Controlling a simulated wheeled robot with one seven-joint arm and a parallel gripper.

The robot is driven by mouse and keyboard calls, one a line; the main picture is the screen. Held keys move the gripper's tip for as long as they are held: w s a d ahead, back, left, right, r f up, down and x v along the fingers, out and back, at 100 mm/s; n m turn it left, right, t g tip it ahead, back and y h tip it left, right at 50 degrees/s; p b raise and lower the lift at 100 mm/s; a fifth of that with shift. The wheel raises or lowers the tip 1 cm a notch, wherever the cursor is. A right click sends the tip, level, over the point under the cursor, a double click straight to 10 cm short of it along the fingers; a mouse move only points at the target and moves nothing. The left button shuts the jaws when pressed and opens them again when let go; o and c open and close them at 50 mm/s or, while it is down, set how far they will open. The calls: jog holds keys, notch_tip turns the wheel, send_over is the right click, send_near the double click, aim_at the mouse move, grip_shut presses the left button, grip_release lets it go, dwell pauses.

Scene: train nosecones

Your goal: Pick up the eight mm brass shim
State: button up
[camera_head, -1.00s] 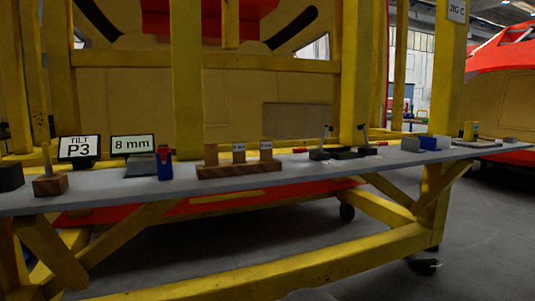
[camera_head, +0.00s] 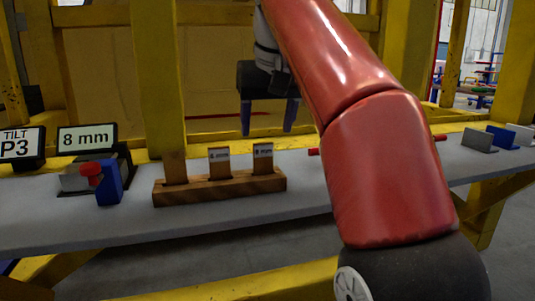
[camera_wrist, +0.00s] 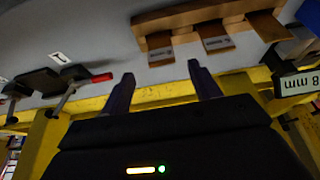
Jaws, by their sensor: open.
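Three upright brass shims stand in a wooden rack (camera_head: 222,187) on the grey shelf: the left shim (camera_head: 176,167), the middle shim (camera_head: 219,168) and the right shim (camera_head: 263,163). The middle and right ones carry small white labels; the right label seems to read 8 mm, but it is tiny. My gripper (camera_head: 268,127) is open, empty and pointing down, just above the right shim in the picture. In the wrist view the rack (camera_wrist: 190,16) appears inverted; the right shim (camera_wrist: 159,50) lies ahead between the fingertips (camera_wrist: 162,82), apart from them.
An "8 mm" sign (camera_head: 87,138) stands behind a blue block with a red knob (camera_head: 108,184). A "TILT P3" sign (camera_head: 18,148) is at far left. Yellow posts (camera_head: 158,75) rise behind the shelf. Grey and blue blocks (camera_head: 503,138) stand at right.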

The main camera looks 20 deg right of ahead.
aim_at(264, 148)
jog(key=x, duration=0.7)
jog(key=shift+a+f+b, duration=0.1)
jog(key=shift+f+b, duration=0.1)
jog(key=shift+b, duration=0.15)
jog(key=c, duration=1.2)
jog(key=shift+s+r, duration=0.1)
